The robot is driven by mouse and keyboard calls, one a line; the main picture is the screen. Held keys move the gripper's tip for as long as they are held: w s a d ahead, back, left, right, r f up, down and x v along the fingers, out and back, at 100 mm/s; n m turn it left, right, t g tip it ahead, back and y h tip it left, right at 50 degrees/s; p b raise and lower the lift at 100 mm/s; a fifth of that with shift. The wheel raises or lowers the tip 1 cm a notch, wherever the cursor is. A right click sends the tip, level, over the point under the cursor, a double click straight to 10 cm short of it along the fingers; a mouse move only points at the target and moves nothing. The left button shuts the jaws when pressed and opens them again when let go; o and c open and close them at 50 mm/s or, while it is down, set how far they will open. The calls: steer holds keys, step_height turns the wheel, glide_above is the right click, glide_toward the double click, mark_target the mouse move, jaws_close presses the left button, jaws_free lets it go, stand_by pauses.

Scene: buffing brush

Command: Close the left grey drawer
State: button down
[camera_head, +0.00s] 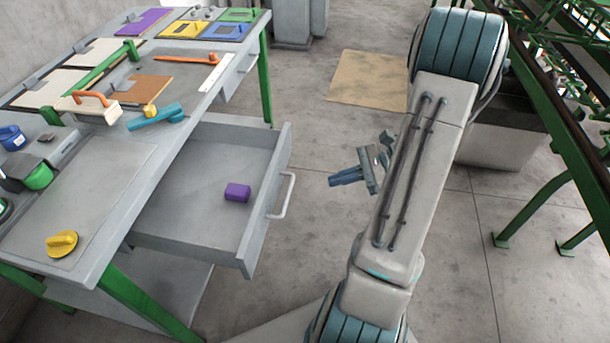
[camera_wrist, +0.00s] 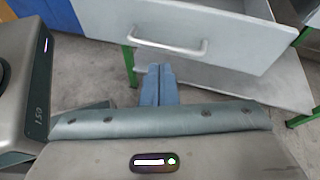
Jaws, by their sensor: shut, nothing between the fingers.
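The grey drawer (camera_head: 190,225) is pulled far out from under the workbench, and a purple block (camera_head: 237,192) lies inside it. Its light metal handle (camera_head: 286,196) is on the front panel and faces my arm. My gripper (camera_head: 333,181) is shut and empty, to the right of the handle and apart from it, with its blue fingers pointing toward the drawer. In the wrist view the drawer front (camera_wrist: 190,25) and handle (camera_wrist: 168,42) are ahead, with the shut blue fingers (camera_wrist: 159,70) below the handle in the picture.
The workbench (camera_head: 110,215) has green legs and carries several tools, including a yellow knob (camera_head: 61,243), a blue tool (camera_head: 155,117) and an orange-handled brush (camera_head: 92,105). Another drawer (camera_head: 238,70) farther back appears shut. Floor around a tan mat (camera_head: 370,80) is clear. Green metal framing (camera_head: 560,120) stands right.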

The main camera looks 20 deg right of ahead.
steer(key=d+f+m+t, duration=0.3)
steer(key=d+m+t, duration=0.1)
steer(key=d, duration=0.2)
steer(key=x, duration=1.4)
steer(key=shift+r, duration=0.3)
steer(key=shift+a, duration=0.1)
